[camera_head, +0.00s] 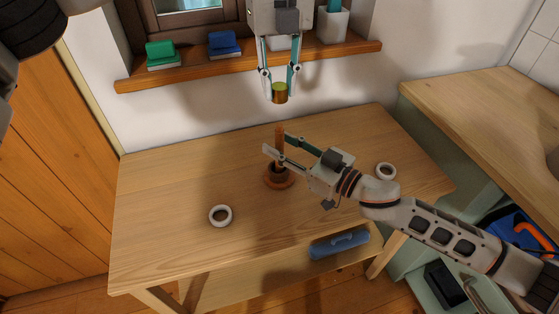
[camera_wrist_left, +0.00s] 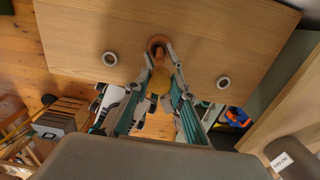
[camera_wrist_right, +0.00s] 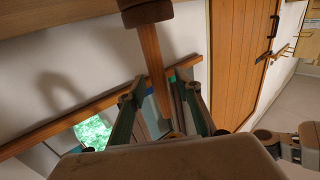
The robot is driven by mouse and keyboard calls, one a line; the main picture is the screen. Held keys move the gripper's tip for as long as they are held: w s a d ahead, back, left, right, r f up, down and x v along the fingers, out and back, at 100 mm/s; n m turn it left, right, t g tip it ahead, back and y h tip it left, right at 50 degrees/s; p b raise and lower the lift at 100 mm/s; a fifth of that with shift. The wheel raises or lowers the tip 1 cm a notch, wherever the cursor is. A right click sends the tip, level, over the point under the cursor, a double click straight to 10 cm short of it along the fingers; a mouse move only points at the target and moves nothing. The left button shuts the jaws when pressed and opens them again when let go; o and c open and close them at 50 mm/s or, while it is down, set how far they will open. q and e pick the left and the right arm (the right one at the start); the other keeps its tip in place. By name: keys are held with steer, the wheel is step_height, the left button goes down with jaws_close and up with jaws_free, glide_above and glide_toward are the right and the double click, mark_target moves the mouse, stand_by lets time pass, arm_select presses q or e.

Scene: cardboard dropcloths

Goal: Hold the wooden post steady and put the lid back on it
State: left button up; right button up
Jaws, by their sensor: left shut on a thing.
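The wooden post (camera_head: 280,135) stands upright on a round brown base (camera_head: 279,181) on the table. The lid (camera_head: 280,96), a short brown cylinder with a yellow-green top, is gripped by my left gripper (camera_head: 280,80) and held above the post, apart from it. The lid also shows between the fingers in the left wrist view (camera_wrist_left: 160,82). My right gripper (camera_head: 277,146) has its fingers on either side of the post, with gaps visible beside it. The right wrist view shows the post (camera_wrist_right: 153,65) between the spread fingers (camera_wrist_right: 157,80).
White rings lie on the table (camera_head: 150,250), one at front left (camera_head: 220,215) and one at right (camera_head: 385,171). A blue roll (camera_head: 339,244) lies below the front edge. A windowsill (camera_head: 190,67) holds a green (camera_head: 160,54) and a blue block (camera_head: 222,43). A counter (camera_head: 490,90) adjoins at right.

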steer(key=shift+w+a, duration=0.15)
steer(key=shift+a, duration=0.05)
jaws_close()
arm_select(q)
glide_above(280, 125)
steer(key=shift+f, duration=2.5)
steer(key=shift+f, duration=0.9)
steer(key=shift+f, duration=0.55)
